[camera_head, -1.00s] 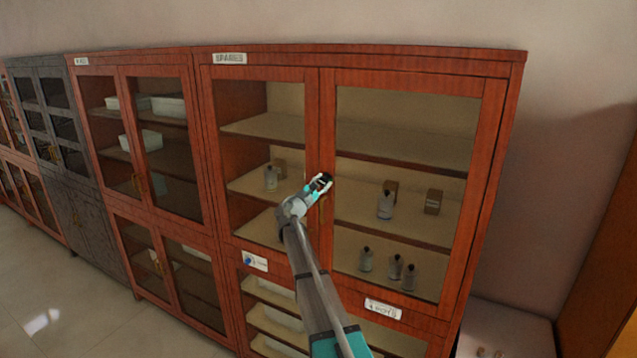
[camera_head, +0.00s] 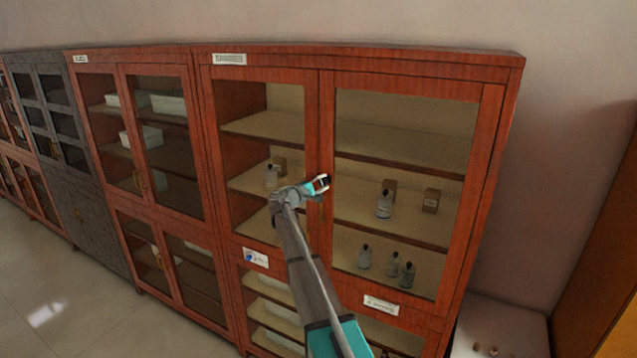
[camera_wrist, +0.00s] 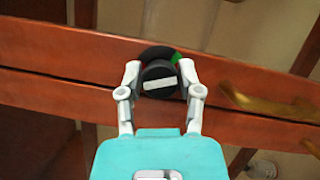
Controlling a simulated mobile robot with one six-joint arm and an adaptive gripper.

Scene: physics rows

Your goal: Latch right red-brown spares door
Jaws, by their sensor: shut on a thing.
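The right red-brown spares door (camera_head: 492,170) has a glass pane and looks closed, in line with the left door (camera_head: 206,150). At the seam between them is a round black knob (camera_wrist: 160,83) with a white bar across its face. The bar lies nearly along the seam in the wrist view. A dark ring with a green patch (camera_wrist: 177,57) shows behind the knob. My gripper (camera_wrist: 160,80) is shut on the knob, one finger on each side. In the head view my gripper (camera_head: 319,184) hides the knob.
A brass handle (camera_wrist: 268,101) is to the right of the knob in the wrist view. Bottles (camera_head: 384,205) and small boxes (camera_head: 431,200) stand on shelves behind the glass. A white label (camera_head: 229,59) is above the doors. A low white surface (camera_head: 497,330) lies at right.

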